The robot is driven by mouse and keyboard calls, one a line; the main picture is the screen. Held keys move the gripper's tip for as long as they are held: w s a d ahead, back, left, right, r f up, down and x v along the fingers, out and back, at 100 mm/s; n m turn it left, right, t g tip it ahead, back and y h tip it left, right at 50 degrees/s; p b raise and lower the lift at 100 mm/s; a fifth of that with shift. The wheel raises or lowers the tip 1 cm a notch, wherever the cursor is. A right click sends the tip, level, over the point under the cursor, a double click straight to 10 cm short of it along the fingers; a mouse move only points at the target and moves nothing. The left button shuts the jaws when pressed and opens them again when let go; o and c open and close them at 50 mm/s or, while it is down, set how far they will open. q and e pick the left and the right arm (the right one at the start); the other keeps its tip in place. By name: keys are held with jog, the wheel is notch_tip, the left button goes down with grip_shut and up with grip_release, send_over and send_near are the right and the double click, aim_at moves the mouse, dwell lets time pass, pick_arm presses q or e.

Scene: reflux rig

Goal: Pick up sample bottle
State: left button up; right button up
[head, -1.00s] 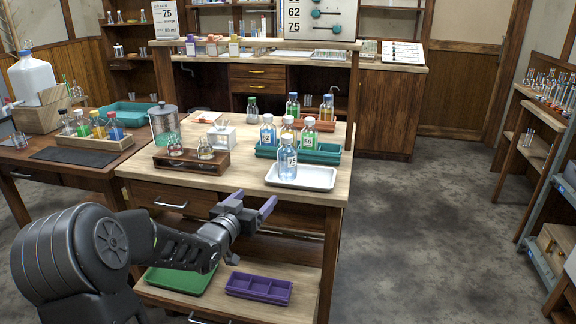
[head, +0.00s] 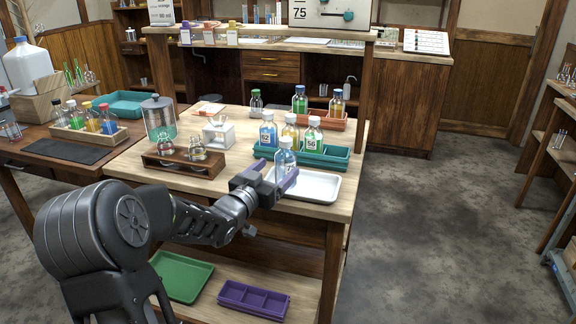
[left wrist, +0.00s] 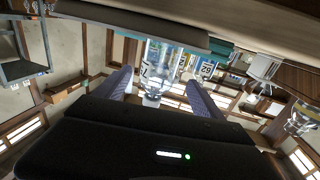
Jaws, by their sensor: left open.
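The sample bottle (head: 285,158), clear with pale blue liquid and a white cap, stands upright on the white tray (head: 322,187) near the front of the wooden bench. My left gripper (head: 273,176) is open at the tray's left side, with its purple fingers reaching toward the bottle's lower part. In the left wrist view, which is upside down, the bottle (left wrist: 160,65) shows between the two spread fingers, with part of a label visible. I cannot tell whether either finger touches it. My right gripper is not in view.
Behind the tray, a teal rack (head: 326,158) holds several labelled bottles. A wooden holder (head: 183,164) with small flasks stands to the left, near a lidded glass jar (head: 159,120). A green tray (head: 182,277) and a purple divided tray (head: 253,300) lie on the lower shelf.

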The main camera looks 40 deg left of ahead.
aim_at(290, 157)
pick_arm(q)
jog(key=shift+w, duration=0.1)
jog(key=shift+w+a, duration=0.15)
jog(key=shift+w, duration=1.1)
jog(key=w, duration=0.5)
jog(key=shift+w+a, duration=0.1)
jog(key=shift+a, duration=0.15)
jog(key=shift+c, duration=0.2)
jog(key=c, duration=1.5)
jog(key=shift+c, duration=0.2)
